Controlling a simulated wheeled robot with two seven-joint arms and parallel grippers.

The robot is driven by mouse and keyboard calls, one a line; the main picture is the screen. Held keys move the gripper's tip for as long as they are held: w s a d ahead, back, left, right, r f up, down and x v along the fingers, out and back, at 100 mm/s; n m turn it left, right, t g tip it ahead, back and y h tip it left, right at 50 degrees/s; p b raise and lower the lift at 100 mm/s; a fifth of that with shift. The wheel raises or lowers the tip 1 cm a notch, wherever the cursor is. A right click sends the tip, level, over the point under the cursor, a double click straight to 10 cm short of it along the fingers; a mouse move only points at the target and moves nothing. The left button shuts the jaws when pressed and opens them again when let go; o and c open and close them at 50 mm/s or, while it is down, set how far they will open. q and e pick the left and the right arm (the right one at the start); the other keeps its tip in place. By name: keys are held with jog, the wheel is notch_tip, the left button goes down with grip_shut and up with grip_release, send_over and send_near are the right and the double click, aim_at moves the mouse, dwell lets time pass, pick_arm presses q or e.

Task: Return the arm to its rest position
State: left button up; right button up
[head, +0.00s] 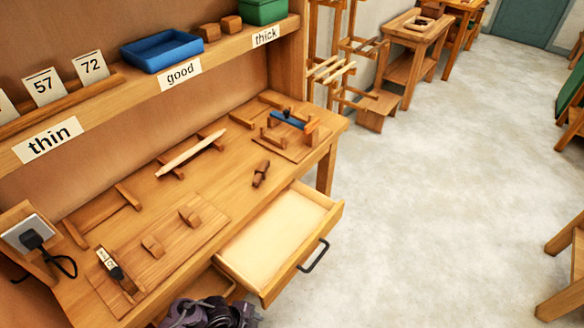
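A dark purple-grey mechanical part shows at the bottom edge, below the open drawer, and looks like part of my own arm. It is cut off by the frame, and I cannot tell which arm it belongs to. No gripper fingers can be made out in the head view. The wooden workbench (226,170) fills the left and middle, and no arm reaches over its top.
The drawer (282,240) is pulled out and empty, its dark handle (314,256) over the floor. A pale spindle-shaped wooden piece (190,154) lies across supports. A shelf above holds a blue tray (162,50) and a green box (264,11).

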pick_arm(q)
jog(key=s+a+f+n+y+b, duration=0.1)
jog(key=s+a+f+n+b, duration=0.15)
jog(key=s+f+n, duration=0.5)
jog(key=s+a+f+n+y+b, duration=0.1)
jog(key=s+a+f+n, duration=0.3)
jog(key=f, duration=0.6)
jog(key=s+a+f+n+y+b, duration=0.1)
jog(key=s+a+f+n, duration=0.1)
jog(key=s, duration=0.4)
jog(key=s+a+f+n+y+b, duration=0.1)
jog(key=s+a+f+n, duration=0.2)
jog(key=s, duration=0.4)
notch_tip(320, 180, down, 2)
jog(key=shift+s+a+f+n, duration=0.2)
jog(key=shift+a+n, duration=0.15)
jog(key=shift+a, duration=0.2)
pick_arm(e)
notch_tip(320, 180, down, 7)
jog(key=shift+r, duration=0.1)
